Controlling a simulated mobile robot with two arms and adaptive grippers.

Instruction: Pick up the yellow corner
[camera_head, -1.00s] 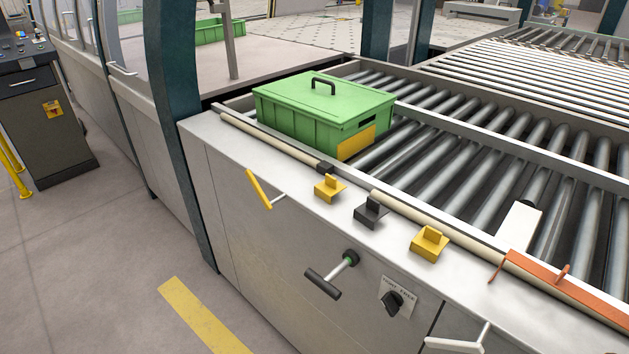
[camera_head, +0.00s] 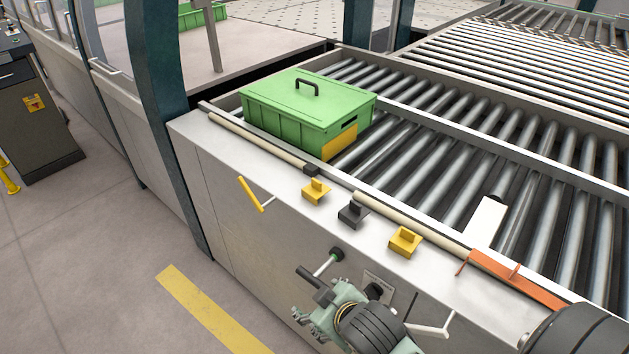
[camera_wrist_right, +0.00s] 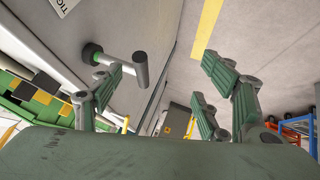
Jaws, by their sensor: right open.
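Two small yellow corner pieces sit on the machine's light ledge, one at the left (camera_head: 316,192) and one at the right (camera_head: 405,242). A similar black piece (camera_head: 353,214) sits between them. My right gripper (camera_head: 318,304) is below the ledge in front of the machine's side, low and apart from the pieces. It is open and empty; the wrist view shows its green fingers (camera_wrist_right: 160,90) spread, with a dark T-shaped handle (camera_wrist_right: 140,70) showing between them. My left gripper is not in view.
A green lidded box (camera_head: 300,105) stands on the rollers (camera_head: 430,145) behind the ledge. An orange bar (camera_head: 515,280) lies at the ledge's right. The dark handle (camera_head: 316,287), a yellow lever (camera_head: 250,193) and a white handle (camera_head: 435,328) stick out from the machine's side.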

